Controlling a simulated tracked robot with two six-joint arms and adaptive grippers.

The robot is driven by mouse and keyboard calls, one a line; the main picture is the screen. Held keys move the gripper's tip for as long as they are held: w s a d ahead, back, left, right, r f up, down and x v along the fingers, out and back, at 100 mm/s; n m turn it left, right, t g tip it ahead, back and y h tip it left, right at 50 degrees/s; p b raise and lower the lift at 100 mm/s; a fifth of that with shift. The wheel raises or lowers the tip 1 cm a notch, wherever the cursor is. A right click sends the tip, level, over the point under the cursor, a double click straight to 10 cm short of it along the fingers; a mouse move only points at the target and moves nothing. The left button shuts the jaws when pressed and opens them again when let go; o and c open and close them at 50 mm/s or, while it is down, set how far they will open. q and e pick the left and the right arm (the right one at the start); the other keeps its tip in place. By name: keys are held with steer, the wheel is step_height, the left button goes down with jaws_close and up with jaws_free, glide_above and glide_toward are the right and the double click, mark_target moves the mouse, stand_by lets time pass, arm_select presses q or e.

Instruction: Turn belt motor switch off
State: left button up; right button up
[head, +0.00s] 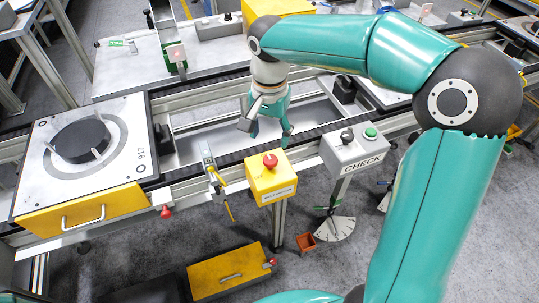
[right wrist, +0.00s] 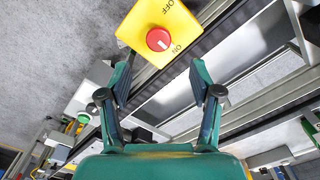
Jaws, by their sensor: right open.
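The belt motor switch is a yellow box (head: 270,184) with a red knob (head: 270,160) on top and a white label on its front. It stands on a post at the conveyor's front edge. In the right wrist view the yellow box (right wrist: 148,14) shows OFF and ON lettering, with the red knob (right wrist: 158,39) nearer the ON word. My right gripper (head: 266,131) hangs over the conveyor just behind the box, empty. In the right wrist view the open fingers (right wrist: 160,82) point toward the box, with the knob beyond the fingertips and untouched. My left gripper is not in view.
A grey CHECK box (head: 352,152) with a black knob and green button stands right of the switch. A pallet (head: 45,140) with a dark disc sits at left on the conveyor. A yellow and grey tool (head: 211,170) hangs left of the switch.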

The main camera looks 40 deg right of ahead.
mark_target(270, 159)
step_height(270, 159, down, 9)
steer(key=shift+r, duration=0.2)
steer(key=c, duration=1.1)
steer(key=shift+c, duration=0.2)
